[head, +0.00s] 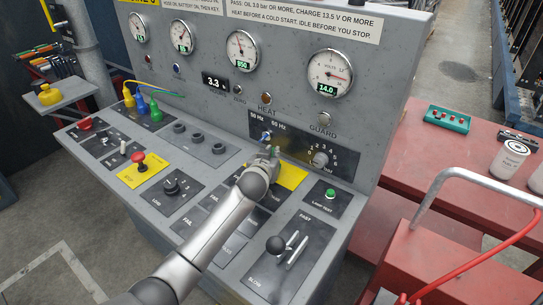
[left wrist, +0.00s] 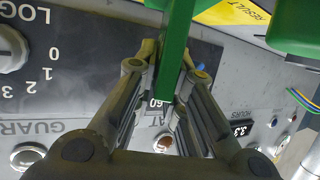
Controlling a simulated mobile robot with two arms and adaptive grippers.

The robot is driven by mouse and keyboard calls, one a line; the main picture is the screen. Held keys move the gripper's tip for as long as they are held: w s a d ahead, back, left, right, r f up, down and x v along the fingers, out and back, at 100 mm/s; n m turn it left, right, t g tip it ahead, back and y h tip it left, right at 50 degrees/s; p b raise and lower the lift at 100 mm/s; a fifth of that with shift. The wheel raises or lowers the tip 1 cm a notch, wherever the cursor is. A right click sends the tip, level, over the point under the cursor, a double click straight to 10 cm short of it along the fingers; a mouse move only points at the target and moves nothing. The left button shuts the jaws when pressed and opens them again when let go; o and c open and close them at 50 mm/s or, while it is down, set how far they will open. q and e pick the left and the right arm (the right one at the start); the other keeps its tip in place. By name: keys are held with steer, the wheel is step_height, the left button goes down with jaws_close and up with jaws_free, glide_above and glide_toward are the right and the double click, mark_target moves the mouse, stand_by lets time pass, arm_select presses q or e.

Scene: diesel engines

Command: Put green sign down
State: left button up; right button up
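The green sign (left wrist: 177,45) shows large in the left wrist view as an upright bar running out of the top edge. A second green part (left wrist: 302,28) fills the upper right corner; I cannot tell if it belongs to the same sign. My left gripper (left wrist: 172,75) has its fingers closed around the green bar. In the head view my left gripper (head: 268,158) is over the yellow result plate (head: 291,175) on the sloping console, and hides most of the sign there. I cannot tell whether the sign touches the plate. My right gripper is not in view.
The grey console (head: 220,158) carries a red mushroom button (head: 138,158), a black-knobbed lever (head: 276,244) and a log knob (head: 320,158) near my left gripper. Gauges line the upright panel. A red bench (head: 425,155) with a green tray (head: 447,119) stands at right.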

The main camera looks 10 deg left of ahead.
arm_select(q)
steer(key=shift+o, duration=1.7)
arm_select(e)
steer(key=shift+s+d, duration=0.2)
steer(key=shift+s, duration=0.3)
arm_select(q)
steer(key=shift+r, duration=0.2)
steer(key=shift+s+f, duration=0.1)
steer(key=shift+s, duration=0.45)
steer(key=v, duration=1.1)
steer(key=shift+b, duration=0.4)
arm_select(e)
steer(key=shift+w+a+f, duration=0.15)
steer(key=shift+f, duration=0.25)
